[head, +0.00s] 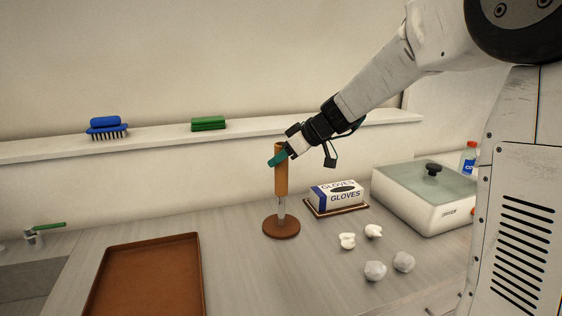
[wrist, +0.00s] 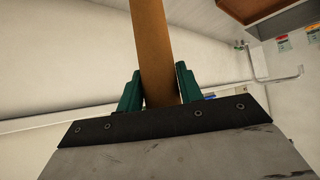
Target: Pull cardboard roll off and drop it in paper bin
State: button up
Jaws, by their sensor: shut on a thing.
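The cardboard roll (head: 281,178) is a tall brown tube, upright on a holder with a clear post (head: 281,208) and a round brown base (head: 281,228). Part of the post shows between the roll's lower end and the base. My gripper (head: 278,158) has teal fingers and is shut on the roll near its upper part, coming from the upper right. In the wrist view the roll (wrist: 156,50) stands between the two teal fingers (wrist: 160,90). No paper bin can be made out in either view.
A glove box (head: 337,196) stands right of the holder, with a lidded white container (head: 425,195) beyond. Several crumpled white pieces (head: 375,270) lie in front. A brown tray (head: 150,280) is at front left. A shelf (head: 160,136) behind holds a blue brush (head: 105,127) and green sponge (head: 208,124).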

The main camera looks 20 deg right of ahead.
jog(key=shift+r, duration=2)
jog(key=shift+a, duration=0.1)
